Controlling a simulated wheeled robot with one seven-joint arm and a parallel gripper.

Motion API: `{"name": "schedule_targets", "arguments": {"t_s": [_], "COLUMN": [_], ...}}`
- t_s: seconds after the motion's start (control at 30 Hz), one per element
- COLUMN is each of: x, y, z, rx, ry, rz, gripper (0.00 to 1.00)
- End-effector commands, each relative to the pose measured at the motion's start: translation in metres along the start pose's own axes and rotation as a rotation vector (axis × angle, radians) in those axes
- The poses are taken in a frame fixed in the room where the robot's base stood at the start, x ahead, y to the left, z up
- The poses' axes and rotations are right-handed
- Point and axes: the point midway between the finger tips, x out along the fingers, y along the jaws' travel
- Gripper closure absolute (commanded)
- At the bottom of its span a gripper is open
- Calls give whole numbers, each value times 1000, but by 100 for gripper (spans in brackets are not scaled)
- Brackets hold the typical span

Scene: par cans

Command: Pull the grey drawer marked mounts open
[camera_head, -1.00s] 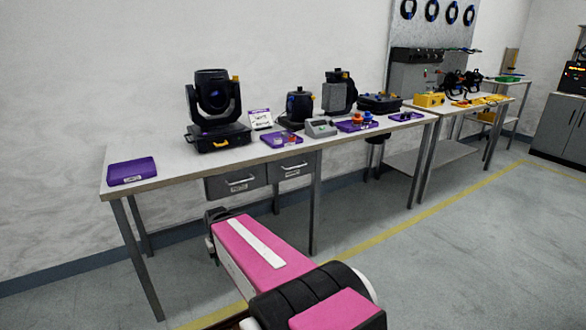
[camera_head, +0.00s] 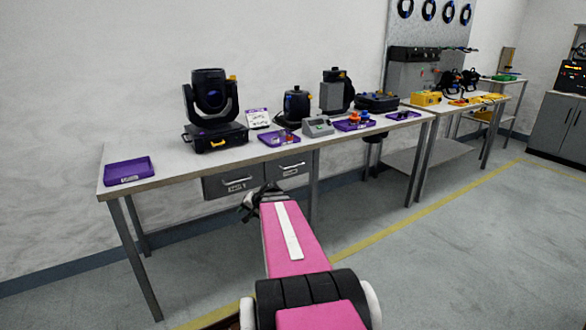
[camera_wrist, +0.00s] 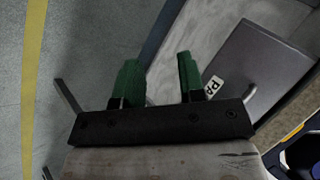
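Two grey drawers hang under the near table, a left one (camera_head: 219,187) and a right one (camera_head: 281,172), each with a pale bar handle and a small white label. Both look closed. The labels are too small to read in the head view, so I cannot tell there which is marked mounts. My gripper (camera_head: 252,204) is in front of the drawers, near the left one's lower right. In the wrist view its green fingers (camera_wrist: 160,82) are apart with nothing between them. Beside the right finger show a grey drawer front (camera_wrist: 262,70) and a label (camera_wrist: 213,86) reading "PA", partly hidden.
The table (camera_head: 165,160) carries a purple tray (camera_head: 128,171), a black moving-head light (camera_head: 212,105), a grey box (camera_head: 318,127) and other gear above the drawers. A table leg (camera_head: 315,190) stands right of the drawers. The floor in front is clear, with a yellow line (camera_head: 400,216).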

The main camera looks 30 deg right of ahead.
Motion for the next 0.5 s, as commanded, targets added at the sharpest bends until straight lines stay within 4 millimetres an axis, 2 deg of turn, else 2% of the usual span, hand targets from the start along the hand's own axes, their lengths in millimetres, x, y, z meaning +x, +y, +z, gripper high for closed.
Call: {"name": "schedule_targets", "arguments": {"t_s": [0.03,0.17,0.3,0.4,0.5], "x": [-10,-40,-81,-114,-143], "y": [7,24,50,71,90], "z": [-26,-82,-140,-177,-204], "rx": [53,182,320,412,485], "ry": [52,186,335,437,520], "rz": [-43,-157,-273,-348,-409], "gripper": [63,63,63,63,63]}}
